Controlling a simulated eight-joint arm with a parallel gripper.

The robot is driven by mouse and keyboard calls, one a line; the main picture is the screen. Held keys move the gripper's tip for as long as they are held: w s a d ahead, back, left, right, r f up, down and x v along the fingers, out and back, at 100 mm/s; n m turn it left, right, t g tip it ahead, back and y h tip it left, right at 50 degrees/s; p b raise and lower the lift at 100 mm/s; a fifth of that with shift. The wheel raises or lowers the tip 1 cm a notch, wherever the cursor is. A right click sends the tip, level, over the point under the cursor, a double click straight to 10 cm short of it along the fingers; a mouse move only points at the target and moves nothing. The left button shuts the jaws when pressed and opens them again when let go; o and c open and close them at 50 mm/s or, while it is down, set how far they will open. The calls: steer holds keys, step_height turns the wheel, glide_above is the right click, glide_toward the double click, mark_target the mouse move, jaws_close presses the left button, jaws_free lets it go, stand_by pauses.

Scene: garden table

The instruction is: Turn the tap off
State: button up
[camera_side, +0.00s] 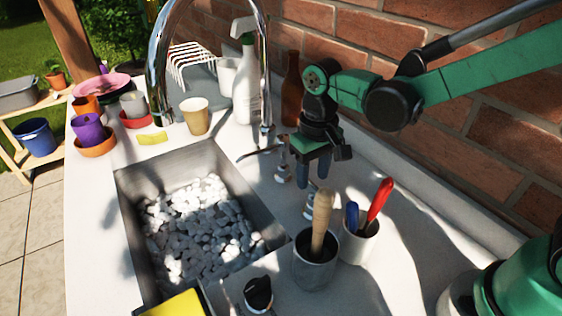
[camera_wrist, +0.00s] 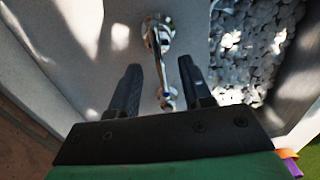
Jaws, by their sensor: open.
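The tap's tall chrome spout (camera_side: 160,50) arches over the back of the sink in the side view. I cannot make out a water stream below it. Chrome tap fittings (camera_side: 283,172) stand on the counter beside the sink, close to my gripper (camera_side: 313,172). My gripper points down, with its fingers apart. In the wrist view, a chrome tap fitting (camera_wrist: 158,32) lies just beyond my gripper (camera_wrist: 160,68). Its narrow chrome lever (camera_wrist: 186,72) reaches back into the space between the fingers, nearer the right finger. I cannot tell whether they touch.
The sink (camera_side: 128,195) holds pale pebbles (camera_side: 195,225). A grey cup with a wooden handle (camera_side: 318,265) and a white cup (camera_side: 357,243) stand in front of my gripper. A spray bottle (camera_side: 246,85) and brown bottle (camera_side: 291,90) stand behind. A brick wall (camera_side: 490,130) borders the right.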

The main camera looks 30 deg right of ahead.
mark_target(313, 183)
steer(key=shift+r, duration=1.7)
steer(key=shift+s+d+r, duration=0.15)
steer(key=shift+d+r, duration=0.1)
steer(key=shift+r, duration=0.05)
steer(key=s+d+r+t, duration=0.3)
steer(key=s+d+t, duration=0.2)
steer(key=d+t, duration=0.1)
steer(key=shift+s+d+t, duration=0.25)
steer(key=shift+s+t, duration=0.1)
steer(key=shift+t, duration=0.15)
